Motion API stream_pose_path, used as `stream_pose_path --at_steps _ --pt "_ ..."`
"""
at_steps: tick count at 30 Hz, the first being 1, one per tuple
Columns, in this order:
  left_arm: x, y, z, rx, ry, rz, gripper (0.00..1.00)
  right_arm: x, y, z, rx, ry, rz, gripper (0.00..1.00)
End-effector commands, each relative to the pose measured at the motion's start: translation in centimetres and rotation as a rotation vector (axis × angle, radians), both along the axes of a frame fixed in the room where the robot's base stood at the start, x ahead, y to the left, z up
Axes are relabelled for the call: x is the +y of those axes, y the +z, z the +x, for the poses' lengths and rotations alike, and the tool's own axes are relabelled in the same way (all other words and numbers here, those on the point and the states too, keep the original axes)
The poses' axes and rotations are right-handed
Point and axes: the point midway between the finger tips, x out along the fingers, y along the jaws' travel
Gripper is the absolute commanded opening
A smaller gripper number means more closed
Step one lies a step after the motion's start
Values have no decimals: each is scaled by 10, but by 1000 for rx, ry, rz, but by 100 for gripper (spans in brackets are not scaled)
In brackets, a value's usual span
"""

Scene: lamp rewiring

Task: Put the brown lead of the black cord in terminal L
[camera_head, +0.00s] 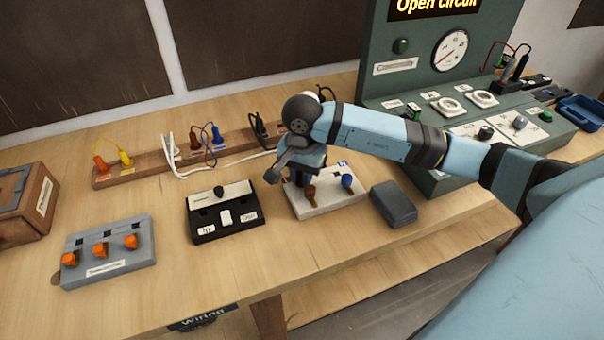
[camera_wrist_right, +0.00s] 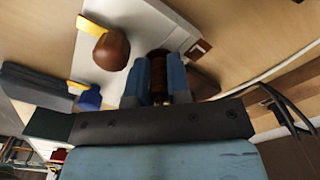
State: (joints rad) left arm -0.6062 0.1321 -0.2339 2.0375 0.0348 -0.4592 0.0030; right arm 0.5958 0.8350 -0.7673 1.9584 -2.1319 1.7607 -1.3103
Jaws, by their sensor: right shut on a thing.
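A white terminal block (camera_head: 328,205) stands on the bench, with a brown knob (camera_head: 309,193) and a blue knob (camera_head: 347,182). My right gripper (camera_head: 298,178) points down over its left part. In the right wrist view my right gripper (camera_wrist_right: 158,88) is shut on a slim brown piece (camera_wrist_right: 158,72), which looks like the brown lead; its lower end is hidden. The block's brown knob (camera_wrist_right: 112,50) and blue knob (camera_wrist_right: 90,98) show left of the fingers. Black cord (camera_wrist_right: 283,103) shows at the right. I cannot read the terminal letters. My left gripper is out of view.
A black switch box (camera_head: 228,233) stands left of the block, and a dark grey box (camera_head: 394,204) close on its right. A grey block (camera_head: 110,262) with orange knobs is further left. A wooden rail (camera_head: 140,172) with leads lies behind. A green test panel (camera_head: 440,90) reads "Open circuit".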

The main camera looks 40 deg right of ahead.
Motion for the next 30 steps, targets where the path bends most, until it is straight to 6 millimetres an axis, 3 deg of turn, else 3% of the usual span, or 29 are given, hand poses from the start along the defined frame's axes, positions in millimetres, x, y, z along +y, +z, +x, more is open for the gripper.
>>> stream_pose_path --at_steps 9,10,13,26,30 --pt "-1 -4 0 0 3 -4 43 0 -4 0 0 0 0 0" --pt "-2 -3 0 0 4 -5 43 0 -3 0 0 0 0 24" --pt "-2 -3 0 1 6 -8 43 0 -3 0 0 0 0 47" --pt "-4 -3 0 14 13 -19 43 1 -4 -1 1 1 2 47" --pt "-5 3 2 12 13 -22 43 0 20 1 -4 2 1 47"
